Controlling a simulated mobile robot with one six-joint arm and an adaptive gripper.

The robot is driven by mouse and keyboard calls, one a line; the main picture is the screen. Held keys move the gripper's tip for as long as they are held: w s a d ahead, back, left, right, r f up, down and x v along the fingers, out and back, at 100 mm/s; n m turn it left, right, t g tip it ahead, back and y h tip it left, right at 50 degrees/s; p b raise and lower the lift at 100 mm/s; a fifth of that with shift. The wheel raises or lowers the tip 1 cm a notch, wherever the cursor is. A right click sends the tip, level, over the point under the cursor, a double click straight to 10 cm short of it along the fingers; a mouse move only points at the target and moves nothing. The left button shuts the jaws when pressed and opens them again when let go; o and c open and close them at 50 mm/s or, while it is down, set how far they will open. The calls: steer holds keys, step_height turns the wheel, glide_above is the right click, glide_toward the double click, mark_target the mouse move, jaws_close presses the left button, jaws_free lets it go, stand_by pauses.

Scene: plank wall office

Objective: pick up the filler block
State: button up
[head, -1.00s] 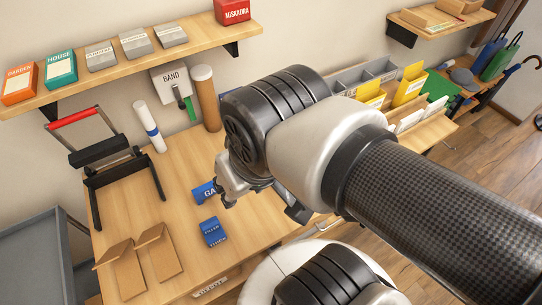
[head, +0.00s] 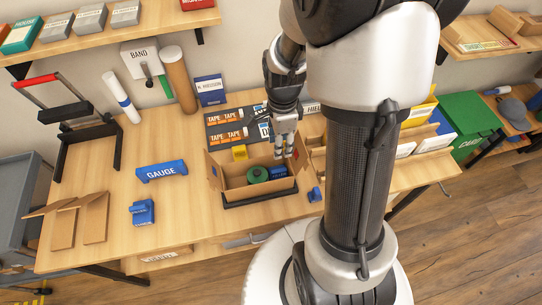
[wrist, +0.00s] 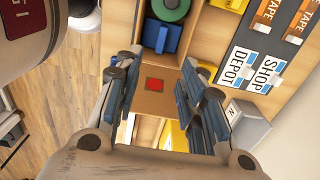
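A blue block (head: 142,212) lies on the bench at the front left, in front of the blue gauge (head: 162,171). Its lettering is too small to read now, but in the earlier head view it looks like "FILLER". My gripper (head: 286,143) points down over the back right of an open cardboard box (head: 235,198), well to the right of that block. In the wrist view my gripper (wrist: 160,95) has its fingers apart, with nothing held between them. The box holds a green roll (head: 257,174) and another blue block (head: 278,173), also in the wrist view (wrist: 160,37).
A small blue object (head: 314,195) lies right of the box. A yellow block (head: 239,152) is at the box's back. Tape packs (head: 226,115) lie behind it. Folded cardboard (head: 95,217) and a black frame with a red handle (head: 90,133) stand left. The bench between frame and gauge is clear.

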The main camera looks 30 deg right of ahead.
steer(key=b, duration=0.3)
glide_above(279, 170)
steer(key=f, duration=0.9)
steer(key=shift+s+a, duration=0.2)
steer(key=f+b, duration=0.1)
steer(key=f, duration=0.2)
steer(key=f+b, duration=0.2)
steer(key=f, duration=0.1)
steer(key=shift+w+d+f, duration=0.15)
steer(key=shift+d+f, duration=0.05)
steer(key=shift+f, duration=0.05)
steer(key=shift+r, duration=0.1)
steer(key=shift+c, duration=0.4)
jaws_close()
